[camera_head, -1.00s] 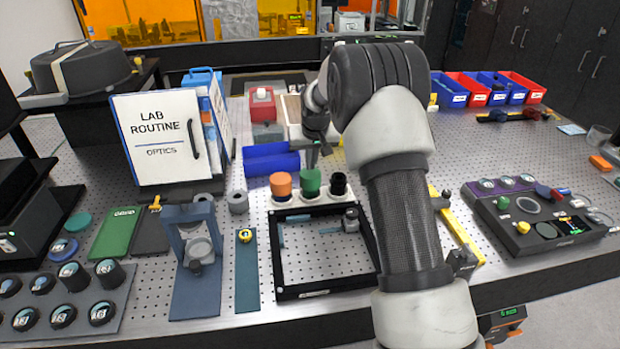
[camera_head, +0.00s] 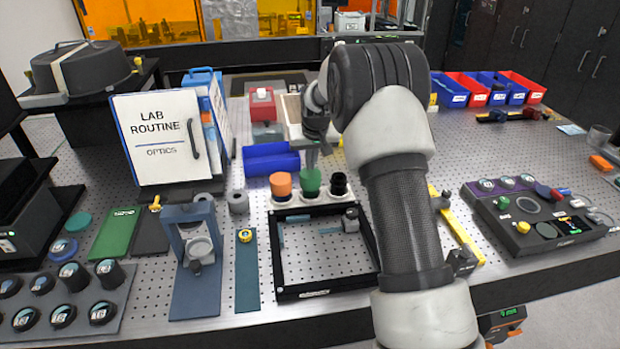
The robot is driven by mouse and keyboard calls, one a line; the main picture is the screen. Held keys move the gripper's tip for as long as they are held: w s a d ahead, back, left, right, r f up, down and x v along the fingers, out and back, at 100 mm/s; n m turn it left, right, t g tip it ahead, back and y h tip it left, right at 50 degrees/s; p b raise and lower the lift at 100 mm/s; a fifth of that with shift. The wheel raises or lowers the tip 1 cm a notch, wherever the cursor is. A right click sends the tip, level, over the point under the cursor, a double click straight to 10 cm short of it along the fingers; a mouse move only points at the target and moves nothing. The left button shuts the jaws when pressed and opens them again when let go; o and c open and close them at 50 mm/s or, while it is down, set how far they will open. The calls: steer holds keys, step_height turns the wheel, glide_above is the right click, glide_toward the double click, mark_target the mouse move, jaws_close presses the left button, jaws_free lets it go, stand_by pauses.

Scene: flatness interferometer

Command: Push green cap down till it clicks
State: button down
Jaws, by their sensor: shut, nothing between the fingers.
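The green cap (camera_head: 311,181) stands upright in the middle of a white holder (camera_head: 327,197), between an orange cap (camera_head: 281,186) and a black cap (camera_head: 339,184). My gripper (camera_head: 312,163) is shut and empty, pointing down at the top of the green cap. Its fingertips look to be at or touching the cap's top; I cannot tell if there is contact. My arm comes in from the right and hides part of the bench behind the cap.
A black square frame (camera_head: 279,262) lies in front of the holder. A lab binder (camera_head: 160,165) stands at left. A yellow-edged bar (camera_head: 463,240) and a control box (camera_head: 540,215) are at right.

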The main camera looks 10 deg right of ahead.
mark_target(311, 174)
steer(key=shift+f+b, duration=0.75)
steer(key=shift+f, duration=0.35)
steer(key=shift+s+f, duration=0.35)
steer(key=shift+f, duration=0.1)
steer(key=shift+r, duration=0.15)
steer(key=shift+w+r+p, duration=0.15)
steer(key=shift+r+p, duration=0.85)
steer(key=shift+r, duration=1.05)
steer(key=shift+w+r+p, duration=0.15)
steer(key=shift+r+p, duration=0.85)
steer(key=shift+r, duration=1.05)
